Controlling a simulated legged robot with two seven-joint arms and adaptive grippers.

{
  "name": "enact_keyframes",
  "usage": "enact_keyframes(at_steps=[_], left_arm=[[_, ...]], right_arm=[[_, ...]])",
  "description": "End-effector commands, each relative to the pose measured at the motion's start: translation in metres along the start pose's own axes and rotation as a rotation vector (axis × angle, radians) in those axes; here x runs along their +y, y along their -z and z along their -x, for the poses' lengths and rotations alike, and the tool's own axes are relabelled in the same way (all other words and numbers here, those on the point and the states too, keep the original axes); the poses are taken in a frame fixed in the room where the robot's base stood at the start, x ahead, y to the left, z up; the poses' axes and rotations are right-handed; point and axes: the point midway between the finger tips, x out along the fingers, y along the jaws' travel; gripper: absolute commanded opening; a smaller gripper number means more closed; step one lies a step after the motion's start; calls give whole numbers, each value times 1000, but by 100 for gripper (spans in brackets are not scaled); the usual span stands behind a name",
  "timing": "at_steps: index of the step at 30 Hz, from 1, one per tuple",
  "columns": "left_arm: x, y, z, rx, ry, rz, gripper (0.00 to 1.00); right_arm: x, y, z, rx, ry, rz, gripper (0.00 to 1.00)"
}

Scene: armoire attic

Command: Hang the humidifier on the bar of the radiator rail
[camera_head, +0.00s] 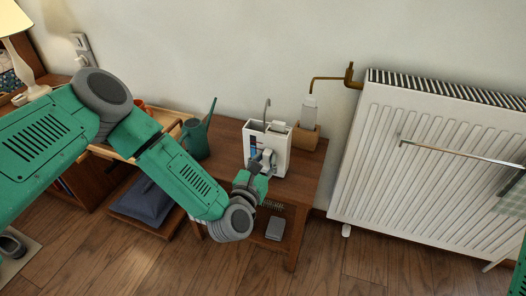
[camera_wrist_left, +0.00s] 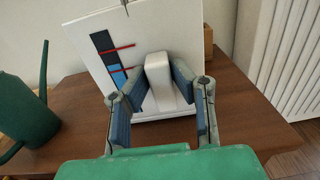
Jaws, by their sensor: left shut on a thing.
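The humidifier (camera_head: 283,147) is a white upright box with a metal hook on top, at the right part of the wooden table. In the left wrist view the humidifier (camera_wrist_left: 165,35) shows a dark and blue gauge with red marks and a white block on its front. My left gripper (camera_head: 262,163) is shut on that block, one finger on each side. I cannot tell whether the box's base touches the table. The radiator rail's bar (camera_head: 455,153) runs across the front of the white radiator (camera_head: 410,170), at the right. My right gripper is out of view.
The table (camera_head: 309,178) also holds a green watering can (camera_head: 195,140) and a wooden box with a clear bottle (camera_head: 306,132). A brass pipe (camera_head: 330,78) joins the radiator behind. A checked cloth (camera_head: 512,196) hangs near the bar's right part. The bar's left stretch looks clear.

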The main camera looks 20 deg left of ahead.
Motion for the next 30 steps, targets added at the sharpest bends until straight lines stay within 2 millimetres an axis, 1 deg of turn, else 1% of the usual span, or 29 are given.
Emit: enact_keyframes(at_steps=[1,3,30], left_arm=[[0,-6,-1,-6,0,1,0],[0,-10,-1,-6,0,1,0],[0,-52,-1,-6,-1,1,0]], right_arm=[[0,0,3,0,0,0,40],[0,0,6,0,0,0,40],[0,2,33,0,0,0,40]])
